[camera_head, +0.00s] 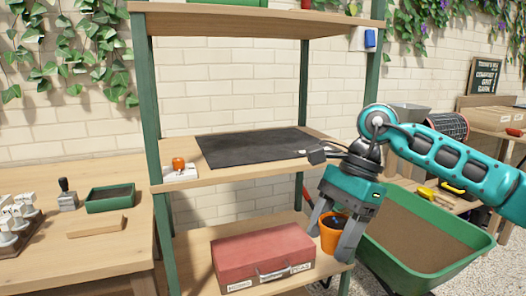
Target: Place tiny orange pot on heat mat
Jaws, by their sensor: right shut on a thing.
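The tiny orange pot (329,240) shows at the lower right, with a dark inside. My right gripper (330,247) points down and is shut on the pot, one finger on each side. The pot is upright in front of the lower shelf's right end, below the height of the heat mat. I cannot tell whether it touches the shelf. The heat mat (255,147) is a flat black sheet on the middle shelf, and its top is bare. My right wrist overlaps the shelf's right end. My left gripper is not in view.
A white box with an orange knob (179,165) sits left of the mat. A red case (262,258) lies on the lower shelf. Green posts (370,85) frame the shelves, with a top shelf (260,20) above the mat. A green gravel bin (425,230) stands at right.

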